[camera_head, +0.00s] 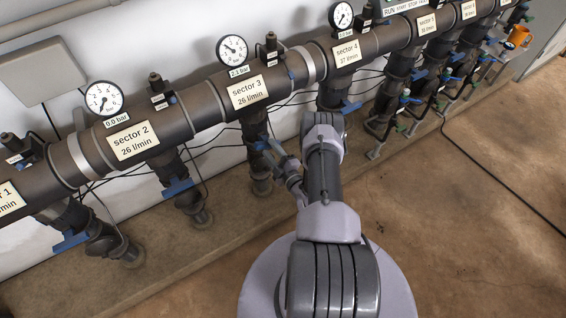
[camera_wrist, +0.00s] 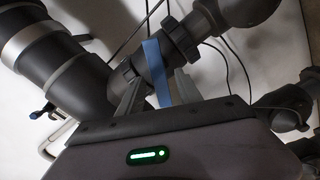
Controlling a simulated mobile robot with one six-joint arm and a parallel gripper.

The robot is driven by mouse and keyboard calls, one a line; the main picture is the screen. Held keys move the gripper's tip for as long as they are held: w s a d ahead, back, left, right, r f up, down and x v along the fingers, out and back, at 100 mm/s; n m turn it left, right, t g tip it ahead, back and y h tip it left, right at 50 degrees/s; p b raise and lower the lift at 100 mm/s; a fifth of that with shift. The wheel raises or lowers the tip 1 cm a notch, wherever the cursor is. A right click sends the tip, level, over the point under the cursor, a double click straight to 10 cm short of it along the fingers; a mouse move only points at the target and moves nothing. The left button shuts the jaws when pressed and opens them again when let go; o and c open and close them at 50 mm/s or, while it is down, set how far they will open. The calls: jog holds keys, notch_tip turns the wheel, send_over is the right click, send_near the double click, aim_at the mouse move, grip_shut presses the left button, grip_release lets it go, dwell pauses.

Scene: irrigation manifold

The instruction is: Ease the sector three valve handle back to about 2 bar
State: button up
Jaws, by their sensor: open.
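The sector three valve hangs below the pipe by the label "sector 3, 26 l/min" (camera_head: 247,92). Its blue handle (camera_wrist: 157,72) stands between the two grey fingers of my gripper (camera_wrist: 159,80) in the wrist view. The fingers are open, one each side, with a visible gap to the handle. In the head view my gripper (camera_head: 276,157) is at this valve and partly hides the handle. The sector three gauge (camera_head: 232,50) sits above the pipe; its small tag (camera_head: 239,71) seems to read 2.1 bar, though the print is tiny.
To the left, the sector 2 gauge (camera_head: 104,98) has a tag reading 0.0 bar, and its blue handle (camera_head: 178,187) hangs below. The sector 4 handle (camera_head: 351,107) is close on the right. Thin cables run behind the valves. The brown floor (camera_head: 470,230) at right is mostly clear.

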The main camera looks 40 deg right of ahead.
jog(key=p+v, duration=0.4)
jog(key=v, duration=1)
jog(key=shift+a, duration=0.1)
dwell(2.2)
